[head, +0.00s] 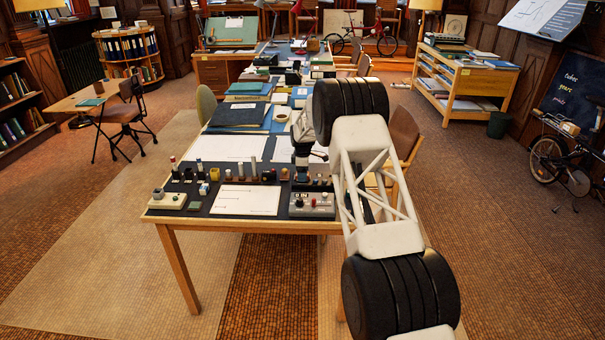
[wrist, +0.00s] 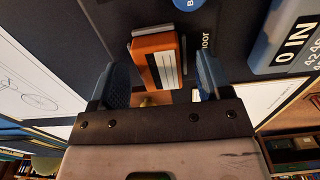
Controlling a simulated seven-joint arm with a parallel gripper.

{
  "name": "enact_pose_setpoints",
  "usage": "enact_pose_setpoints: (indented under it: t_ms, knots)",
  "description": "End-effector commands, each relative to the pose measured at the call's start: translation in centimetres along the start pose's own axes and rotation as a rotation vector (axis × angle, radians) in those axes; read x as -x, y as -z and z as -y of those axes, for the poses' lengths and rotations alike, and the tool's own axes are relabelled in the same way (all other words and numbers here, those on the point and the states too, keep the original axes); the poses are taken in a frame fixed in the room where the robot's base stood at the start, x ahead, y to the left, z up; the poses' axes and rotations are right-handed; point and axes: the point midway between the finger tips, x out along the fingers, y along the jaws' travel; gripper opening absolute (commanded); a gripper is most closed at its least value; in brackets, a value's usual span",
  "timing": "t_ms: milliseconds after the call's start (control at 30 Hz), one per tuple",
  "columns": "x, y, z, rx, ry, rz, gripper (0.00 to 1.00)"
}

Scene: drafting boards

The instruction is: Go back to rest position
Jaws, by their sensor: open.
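My gripper (wrist: 162,66) is open, with its two blue-grey fingers apart in the wrist view. An orange block (wrist: 143,43) with a white striped label shows between the fingers, on the dark mat; I cannot tell how far below the fingertips it lies. In the head view my gripper (head: 302,173) points down over the near right part of the long table (head: 185,225), close above the row of small items. My own arm covers the table's right side there.
Small bottles and blocks line the mat. A chair (head: 402,135) stands at the table's right.

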Motion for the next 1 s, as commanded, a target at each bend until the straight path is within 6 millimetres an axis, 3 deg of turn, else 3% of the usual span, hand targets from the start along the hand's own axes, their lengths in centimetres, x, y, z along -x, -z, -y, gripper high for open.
enact_pose_setpoints:
  t_ms: [33, 133, 567, 1000]
  knots:
    - [0.0, 0.0, 0.0, 0.000, 0.000, 0.000, 0.74]
    - [0.0, 0.0, 0.0, 0.000, 0.000, 0.000, 0.88]
    - [0.4, 0.0, 0.0, 0.000, 0.000, 0.000, 0.88]
    - [2.7, 0.0, 0.0, 0.000, 0.000, 0.000, 0.88]
